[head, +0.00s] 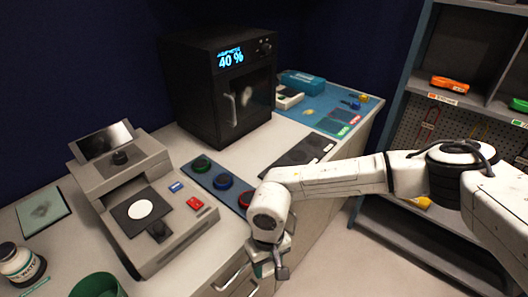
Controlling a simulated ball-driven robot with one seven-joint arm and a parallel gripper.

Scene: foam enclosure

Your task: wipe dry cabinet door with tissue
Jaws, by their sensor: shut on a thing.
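The dry cabinet (190,85) is a black box at the back of the counter, with a lit blue display reading 40 %. Its door (257,98) is closed and has a dark window and a pale vertical handle (231,108). A whitish patch (245,95) shows on or behind the window. My gripper (270,268) points down at the counter's front edge, well in front of the cabinet and apart from it. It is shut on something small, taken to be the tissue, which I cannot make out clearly. No other tissue is visible.
A grey instrument (155,205) stands at left, beside a strip with round coloured pads (221,181). A dark flat panel (300,150) and a blue mat (325,105) lie right of the cabinet. Shelving (405,60) is at right.

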